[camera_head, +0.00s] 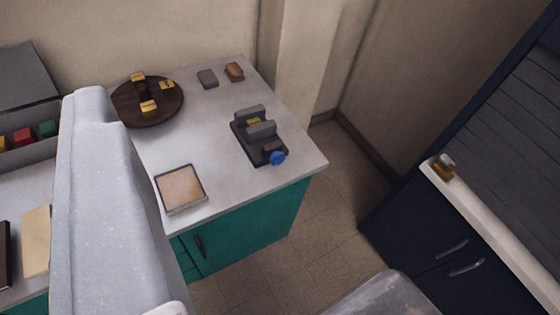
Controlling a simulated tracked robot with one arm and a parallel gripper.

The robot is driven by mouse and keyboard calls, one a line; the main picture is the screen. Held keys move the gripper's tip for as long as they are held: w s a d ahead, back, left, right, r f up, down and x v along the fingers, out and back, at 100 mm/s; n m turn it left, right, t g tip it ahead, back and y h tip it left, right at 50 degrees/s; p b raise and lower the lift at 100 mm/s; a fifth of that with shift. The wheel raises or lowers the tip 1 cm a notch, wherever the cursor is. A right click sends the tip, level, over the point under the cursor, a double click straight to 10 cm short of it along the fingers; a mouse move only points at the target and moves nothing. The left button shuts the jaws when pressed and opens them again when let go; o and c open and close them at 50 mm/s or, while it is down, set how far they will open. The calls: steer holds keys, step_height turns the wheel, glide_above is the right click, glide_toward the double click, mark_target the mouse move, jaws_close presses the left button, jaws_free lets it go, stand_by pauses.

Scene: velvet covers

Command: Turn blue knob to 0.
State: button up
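The blue knob (277,158) is on the near right end of a small dark device (245,148) with grey blocks and a yellowish piece between them. The device sits on the light countertop (215,135), near its right edge. The knob is too small to read any mark or setting. A large pale grey part of mine (110,210) fills the left foreground, apart from the knob. I cannot make out two fingertips, so I cannot tell whether my gripper is open or shut. Nothing is seen touching the knob.
A round dark tray (125,105) with yellow pieces stands at the back left. A square wooden-topped piece (181,189) lies near the front edge. Two small blocks are at the back. The teal cabinet (245,232) is below; a dark cabinet (420,230) stands right, across open floor (325,195).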

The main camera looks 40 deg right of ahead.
steer(key=o, duration=0.4)
steer(key=shift+w+d+f, duration=0.15)
steer(key=shift+w+d, duration=0.05)
steer(key=shift+w, duration=0.05)
steer(key=w+d+f+m+t+h+b, duration=0.1)
steer(key=w+d+f+h+b, duration=0.1)
steer(key=w+d+f, duration=0.9)
steer(key=w+d+f+h+b, duration=0.1)
steer(key=w+d+f+h, duration=0.2)
steer(key=w+d+f, duration=0.8)
steer(key=d+f+y+b, duration=0.1)
steer(key=d+f, duration=0.4)
steer(key=f, duration=0.6)
steer(key=t+y+b, duration=0.1)
steer(key=y+b, duration=0.1)
glide_toward(280, 161)
step_height(280, 161, up, 7)
steer(key=s, duration=0.1)
steer(key=s+d+f+m+y, duration=0.1)
steer(key=s+f+y, duration=0.1)
steer(key=s+f, duration=0.35)
steer(key=shift+t, duration=0.3)
steer(key=w+b, duration=0.1)
steer(key=w, duration=0.4)
steer(key=w+f+b, duration=0.1)
steer(key=w, duration=0.4)
steer(key=w+b, duration=0.1)
steer(key=w, duration=0.4)
steer(key=shift+w+f, duration=0.15)
steer(key=shift+f, duration=0.2)
